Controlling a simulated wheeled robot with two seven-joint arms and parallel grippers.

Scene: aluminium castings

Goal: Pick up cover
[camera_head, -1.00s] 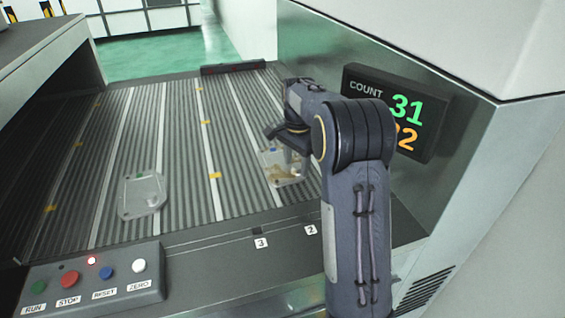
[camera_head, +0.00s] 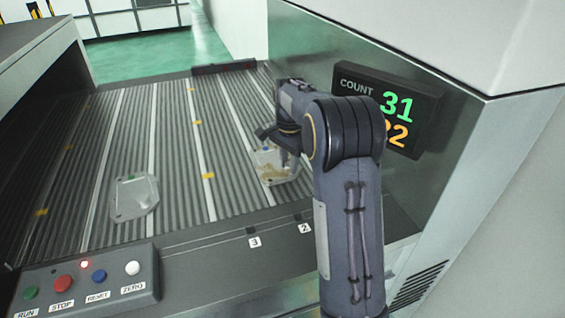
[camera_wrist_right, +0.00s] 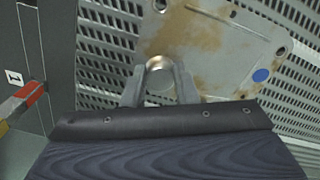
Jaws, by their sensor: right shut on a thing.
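A grey cast cover with brown stains and a blue dot lies on the ribbed conveyor near the right side in the head view; this stained cover (camera_head: 268,172) is partly hidden by my right arm. The stained cover also fills the upper part of the right wrist view (camera_wrist_right: 225,45). My right gripper (camera_wrist_right: 160,75) is shut on the cover near its edge, with the fingers around a round boss or hole. In the head view the right gripper (camera_head: 283,158) is mostly hidden behind its own wrist. A second, cleaner cover (camera_head: 132,198) with a green dot lies on the left of the conveyor. My left gripper is not in view.
The button box (camera_head: 90,280) stands at the front left edge of the conveyor (camera_head: 180,170). A count display (camera_head: 388,108) is on the metal wall close to my right arm. The conveyor's middle is clear. A red and yellow object (camera_wrist_right: 20,103) shows in the wrist view.

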